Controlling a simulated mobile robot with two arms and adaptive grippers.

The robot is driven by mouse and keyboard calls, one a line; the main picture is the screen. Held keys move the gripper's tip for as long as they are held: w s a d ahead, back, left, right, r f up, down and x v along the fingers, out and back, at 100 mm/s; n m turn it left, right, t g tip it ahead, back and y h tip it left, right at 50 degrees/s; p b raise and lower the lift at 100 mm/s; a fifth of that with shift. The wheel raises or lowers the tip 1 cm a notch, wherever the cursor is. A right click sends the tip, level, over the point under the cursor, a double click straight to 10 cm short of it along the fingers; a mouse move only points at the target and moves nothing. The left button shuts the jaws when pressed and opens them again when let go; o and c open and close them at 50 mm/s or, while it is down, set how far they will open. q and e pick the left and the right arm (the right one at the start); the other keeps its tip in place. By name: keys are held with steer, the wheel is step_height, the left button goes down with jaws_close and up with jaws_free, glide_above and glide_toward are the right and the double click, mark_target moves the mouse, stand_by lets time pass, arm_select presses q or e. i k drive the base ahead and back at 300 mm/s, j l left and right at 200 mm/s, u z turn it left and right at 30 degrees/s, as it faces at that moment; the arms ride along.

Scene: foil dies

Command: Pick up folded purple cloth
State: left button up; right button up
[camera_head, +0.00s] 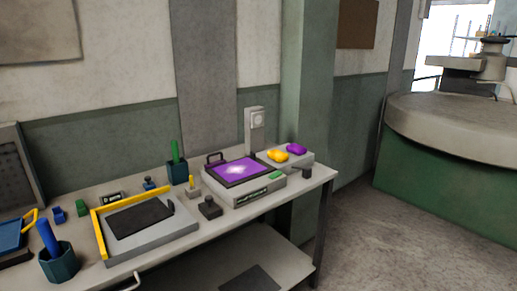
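A small rounded purple bundle (297,149), which looks like the folded purple cloth, lies on a low grey block (296,160) near the right end of the workbench. It is too small to make out folds. A yellow bundle (277,155) lies just left of it on the same block. A flat purple surface with a white bright patch (240,170) tops a grey box-shaped device left of the block. Neither of my grippers is in view.
The workbench (265,212) also holds a yellow-edged tray (150,239), a dark green cup (177,173), a blue-green cup (58,264) and a small dark block (210,208). A grey upright device (254,130) stands behind. Open floor (400,240) lies right of the bench.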

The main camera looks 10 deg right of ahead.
mark_target(298, 150)
steer(key=i+l+u, duration=0.5)
steer(key=l, duration=0.15)
steer(key=i+l+u, duration=0.1)
steer(key=l+u, duration=0.15)
steer(key=l, duration=0.15)
steer(key=i+l+u, duration=0.2)
steer(key=l, duration=0.2)
steer(key=k, duration=0.1)
